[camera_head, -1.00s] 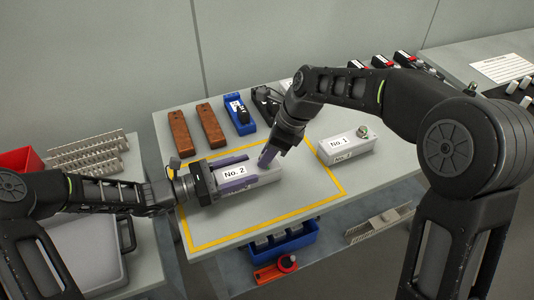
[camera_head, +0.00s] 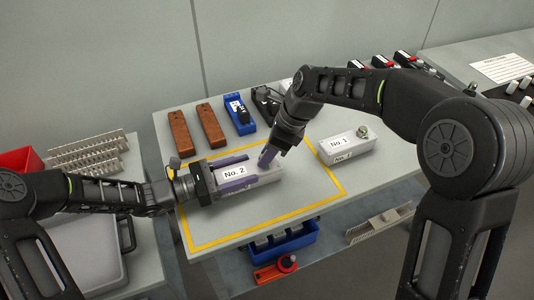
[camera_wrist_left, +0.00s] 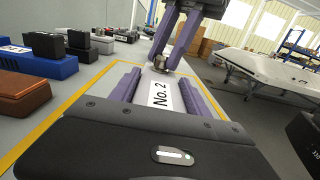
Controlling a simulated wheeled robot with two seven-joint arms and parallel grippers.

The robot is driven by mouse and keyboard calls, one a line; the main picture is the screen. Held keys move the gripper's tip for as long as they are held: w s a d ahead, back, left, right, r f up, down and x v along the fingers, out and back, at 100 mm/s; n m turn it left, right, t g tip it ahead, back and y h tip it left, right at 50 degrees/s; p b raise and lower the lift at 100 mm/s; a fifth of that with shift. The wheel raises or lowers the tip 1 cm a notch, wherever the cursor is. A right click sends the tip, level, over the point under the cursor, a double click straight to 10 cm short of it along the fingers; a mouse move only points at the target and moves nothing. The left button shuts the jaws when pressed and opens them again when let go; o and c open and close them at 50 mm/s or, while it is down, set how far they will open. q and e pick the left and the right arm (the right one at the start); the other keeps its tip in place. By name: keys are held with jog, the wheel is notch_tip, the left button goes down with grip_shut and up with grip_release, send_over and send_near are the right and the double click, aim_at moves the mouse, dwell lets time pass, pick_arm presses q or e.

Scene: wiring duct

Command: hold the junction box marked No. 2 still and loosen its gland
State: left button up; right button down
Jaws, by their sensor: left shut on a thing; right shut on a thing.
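The white junction box marked No. 2 (camera_head: 262,180) lies inside the yellow outline on the table. My left gripper (camera_head: 234,173) is shut on this box, with a purple finger along each long side. The left wrist view shows the No. 2 label (camera_wrist_left: 160,95) between those fingers. My right gripper (camera_head: 267,157) points down at the far end of the box. In the left wrist view its purple fingers are shut around the small metallic gland (camera_wrist_left: 162,62) on top. In the head view the fingers mostly hide the gland.
A second white box marked No. 1 (camera_head: 346,145), with its own gland on top, stands to the right. Brown blocks (camera_head: 210,126) and a blue tool (camera_head: 240,114) lie behind. A blue bin (camera_head: 284,243) sits below the table's front edge. The front of the outlined area is clear.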

jog(key=shift+w, duration=0.1)
jog(key=n, duration=0.1)
jog(key=n+g, duration=0.1)
jog(key=n, duration=0.2)
jog(key=shift+w+n+g, duration=0.25)
jog(key=shift+n+g, duration=0.05)
jog(key=shift+g, duration=0.1)
jog(key=n+g, duration=0.1)
jog(key=n, duration=0.2)
jog(key=n+g, duration=0.1)
jog(key=n, duration=0.2)
jog(key=shift+h, duration=0.4)
jog(key=c, duration=1.3)
grip_release()
